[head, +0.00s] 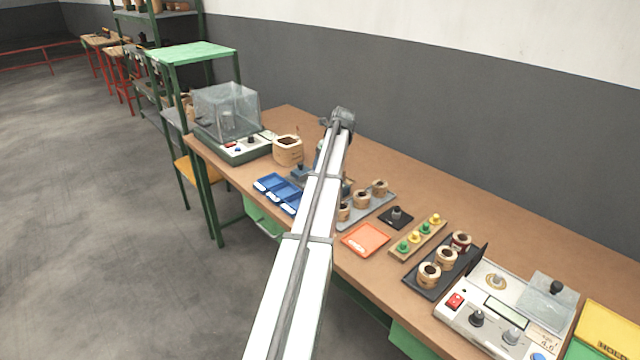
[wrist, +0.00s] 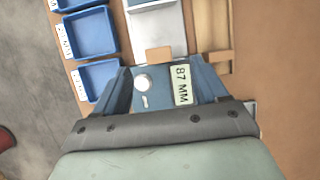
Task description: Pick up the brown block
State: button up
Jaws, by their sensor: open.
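A small flat tan-brown block (wrist: 159,54) shows in the wrist view, just above the blue fixture (wrist: 150,98) with a white knob and an "87 MM" label. It lies at the near end of a pale grey piece (wrist: 157,25). My gripper (wrist: 168,84) is open over this fixture, with nothing seen held between its fingers. The block is ahead of the gripper, apart from it as far as I can tell. In the head view my arm hides the gripper and most of the fixture, and I cannot make out the block.
Blue bins (head: 278,190) stand left of the fixture; they also show in the wrist view (wrist: 92,34). A brown coil (head: 288,150) and a clear-covered machine (head: 228,115) stand behind. Coils on a grey tray (head: 372,212) and an orange tray (head: 365,239) lie right.

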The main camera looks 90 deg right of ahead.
jog(key=x, duration=0.3)
jog(key=shift+w+f, duration=0.1)
jog(key=shift+f, duration=0.05)
jog(key=shift+w+f, duration=0.1)
jog(key=shift+f, duration=0.6)
jog(key=shift+x, duration=1.95)
jog(key=shift+a+f, duration=0.1)
jog(key=shift+a, duration=0.1)
jog(key=shift+c, duration=0.2)
jog(key=c, duration=1.1)
